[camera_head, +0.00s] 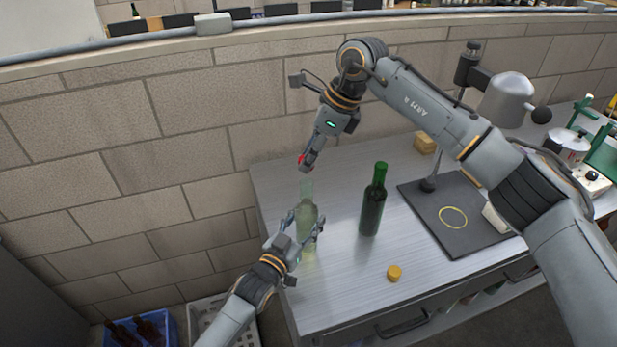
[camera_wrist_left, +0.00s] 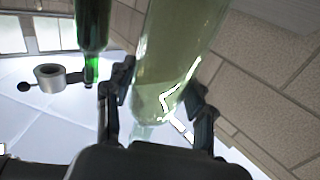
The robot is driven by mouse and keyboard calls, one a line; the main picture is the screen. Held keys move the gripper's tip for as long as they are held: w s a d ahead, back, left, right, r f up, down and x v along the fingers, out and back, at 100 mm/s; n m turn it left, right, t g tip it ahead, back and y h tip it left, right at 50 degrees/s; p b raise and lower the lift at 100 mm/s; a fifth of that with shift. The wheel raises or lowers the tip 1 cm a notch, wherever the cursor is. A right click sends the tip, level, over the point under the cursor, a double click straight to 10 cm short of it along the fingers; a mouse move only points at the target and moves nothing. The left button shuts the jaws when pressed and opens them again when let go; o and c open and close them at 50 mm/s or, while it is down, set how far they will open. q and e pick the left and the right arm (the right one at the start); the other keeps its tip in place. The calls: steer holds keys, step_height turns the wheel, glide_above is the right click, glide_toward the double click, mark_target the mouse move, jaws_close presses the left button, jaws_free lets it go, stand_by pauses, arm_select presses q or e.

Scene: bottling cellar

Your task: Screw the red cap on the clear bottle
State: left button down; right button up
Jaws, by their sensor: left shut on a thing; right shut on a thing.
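The clear bottle (camera_head: 307,222) stands upright at the left part of the metal bench, pale and see-through. My left gripper (camera_head: 304,228) is shut around its body; in the left wrist view the bottle (camera_wrist_left: 172,65) rises between the two fingers (camera_wrist_left: 160,100). My right gripper (camera_head: 306,163) is above and close to the bottle's neck, shut on the red cap (camera_head: 301,160). Only a small part of the cap shows. The cap appears apart from the bottle's mouth, slightly above it.
A dark green bottle (camera_head: 373,203) stands right of the clear bottle, also in the left wrist view (camera_wrist_left: 93,25). A yellow cap (camera_head: 394,272) lies near the front. A black mat (camera_head: 470,238) is on the right. Blue (camera_head: 171,326) and white (camera_head: 196,312) crates stand below, left.

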mark_target(310, 182)
steer(key=shift+f, duration=1.35)
steer(key=shift+f, duration=0.1)
steer(key=shift+f, duration=0.75)
steer(key=shift+f, duration=0.6)
